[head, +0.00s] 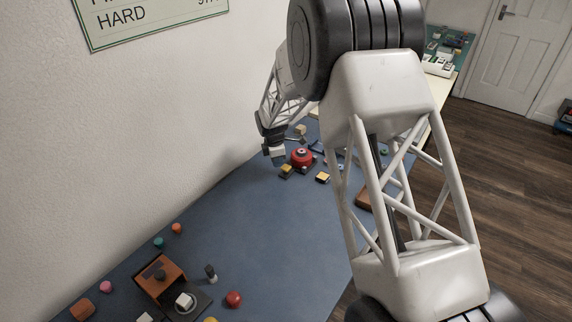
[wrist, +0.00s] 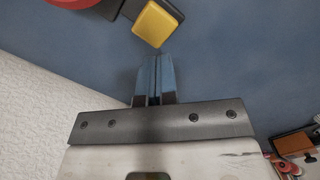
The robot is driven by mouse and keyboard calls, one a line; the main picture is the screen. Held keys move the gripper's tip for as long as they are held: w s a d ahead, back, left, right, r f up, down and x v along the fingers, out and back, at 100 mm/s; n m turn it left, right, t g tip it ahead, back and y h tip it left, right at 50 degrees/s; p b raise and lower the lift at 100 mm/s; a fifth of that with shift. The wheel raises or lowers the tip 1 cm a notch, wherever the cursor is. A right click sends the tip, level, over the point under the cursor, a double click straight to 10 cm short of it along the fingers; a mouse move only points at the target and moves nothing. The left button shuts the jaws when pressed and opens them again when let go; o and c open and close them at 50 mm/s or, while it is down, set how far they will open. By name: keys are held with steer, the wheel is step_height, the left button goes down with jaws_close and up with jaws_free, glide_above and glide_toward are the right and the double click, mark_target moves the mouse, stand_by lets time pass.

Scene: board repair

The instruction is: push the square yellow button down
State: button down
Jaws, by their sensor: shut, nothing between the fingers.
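The square yellow button (wrist: 156,23) sits on a dark base at the top of the wrist view. In the head view, a small yellow block on a dark base (head: 286,170) beside the red round piece appears to be this button. My gripper (wrist: 155,58) is shut and empty, its blue fingertips pointing at the button's near edge in the wrist view. A small gap shows between tips and button; the height difference is hard to tell. In the head view my gripper (head: 274,152) is behind and left of the button, near the wall.
A red round piece (head: 302,156) stands close to the button; its edge shows in the wrist view (wrist: 75,3). Another yellow-topped block (head: 322,177) lies to the right. The wall (head: 150,130) is close on the left.

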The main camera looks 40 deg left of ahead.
steer(key=shift+r, duration=0.1)
step_height(320, 180, up, 8)
steer(key=shift+s+a+f, duration=0.25)
stand_by(0.4)
stand_by(0.5)
